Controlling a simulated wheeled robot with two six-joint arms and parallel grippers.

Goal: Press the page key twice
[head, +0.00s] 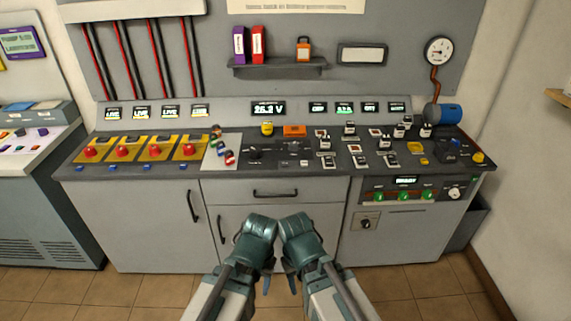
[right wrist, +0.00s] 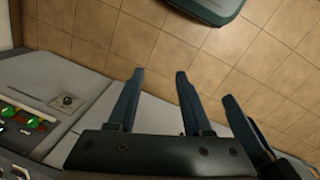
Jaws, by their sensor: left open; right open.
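A control console (head: 275,220) fills the middle of the head view, with many small keys and switches on its sloped top. A black display (head: 268,108) at its back reads about 25.3 V. I cannot tell which key is the page key; the labels are too small to read. My left gripper (head: 267,284) and my right gripper (head: 292,284) are side by side, low in front of the console and apart from its keys. The right gripper's fingers also show in the right wrist view (right wrist: 158,95), spread and empty.
Red mushroom buttons on yellow plates (head: 122,152) line the console's left part. Green knobs (head: 404,195) sit on a lower right panel. A shelf (head: 280,72) holds binders and an orange lantern-like item. A pressure gauge (head: 438,50) is upper right. Tiled floor lies below.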

